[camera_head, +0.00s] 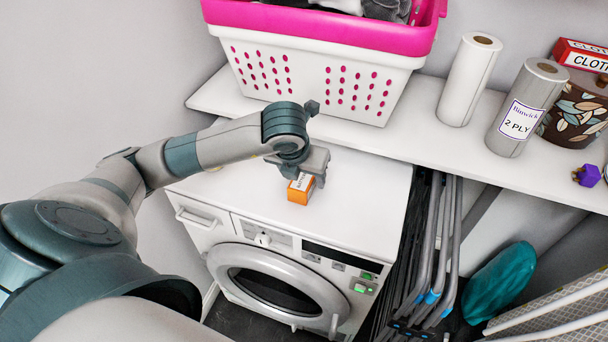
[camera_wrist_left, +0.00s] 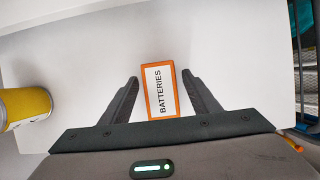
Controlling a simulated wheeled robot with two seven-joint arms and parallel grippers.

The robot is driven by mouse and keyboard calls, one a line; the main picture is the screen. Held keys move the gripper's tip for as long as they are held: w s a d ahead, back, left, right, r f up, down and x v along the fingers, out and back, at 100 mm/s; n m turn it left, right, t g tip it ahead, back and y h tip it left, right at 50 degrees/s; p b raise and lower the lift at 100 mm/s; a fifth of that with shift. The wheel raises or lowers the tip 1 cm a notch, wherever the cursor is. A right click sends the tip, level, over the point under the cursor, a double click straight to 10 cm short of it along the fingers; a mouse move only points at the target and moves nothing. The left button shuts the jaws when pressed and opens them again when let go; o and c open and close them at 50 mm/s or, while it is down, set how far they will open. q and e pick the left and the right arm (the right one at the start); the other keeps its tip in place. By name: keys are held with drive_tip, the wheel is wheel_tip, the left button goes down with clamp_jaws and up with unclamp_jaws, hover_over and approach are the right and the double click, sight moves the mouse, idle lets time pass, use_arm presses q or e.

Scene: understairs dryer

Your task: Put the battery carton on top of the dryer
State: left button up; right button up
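The battery carton (camera_head: 300,190), a small orange and white box, is at the white top of the dryer (camera_head: 240,196), near its front edge. In the left wrist view the carton (camera_wrist_left: 161,91) shows its "BATTERIES" label. My left gripper (camera_head: 307,176) is just above and behind the carton in the head view. In the left wrist view its fingers (camera_wrist_left: 160,78) stand on both sides of the carton, with narrow gaps showing, so it looks open. The carton appears to rest on the dryer, its lower edge partly hard to see. My right gripper is out of view.
A pink and white laundry basket (camera_head: 318,70), paper rolls (camera_head: 469,80) and a patterned pot (camera_head: 575,112) stand on the white shelf (camera_head: 420,132) behind. Folded grey frames (camera_head: 440,250) lean right of the dryer. A yellow cylinder (camera_wrist_left: 24,105) shows in the left wrist view.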

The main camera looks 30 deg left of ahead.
sight(300, 185)
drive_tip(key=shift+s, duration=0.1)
use_arm(q)
drive_tip(key=shift+r, duration=0.15)
drive_tip(key=shift+s+d+r, duration=0.1)
drive_tip(key=shift+r, duration=0.25)
drive_tip(key=v, duration=0.7)
drive_tip(key=shift+r, duration=0.15)
drive_tip(key=shift+p+v, duration=0.75)
drive_tip(key=shift+v, duration=1.15)
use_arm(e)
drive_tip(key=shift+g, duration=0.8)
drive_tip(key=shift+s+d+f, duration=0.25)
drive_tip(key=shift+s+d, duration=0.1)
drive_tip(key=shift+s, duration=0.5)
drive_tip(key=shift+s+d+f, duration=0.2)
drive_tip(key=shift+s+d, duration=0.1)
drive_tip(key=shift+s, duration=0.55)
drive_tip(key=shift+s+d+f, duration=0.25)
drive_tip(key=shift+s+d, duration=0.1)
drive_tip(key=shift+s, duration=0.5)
use_arm(q)
drive_tip(key=shift+s, duration=0.15)
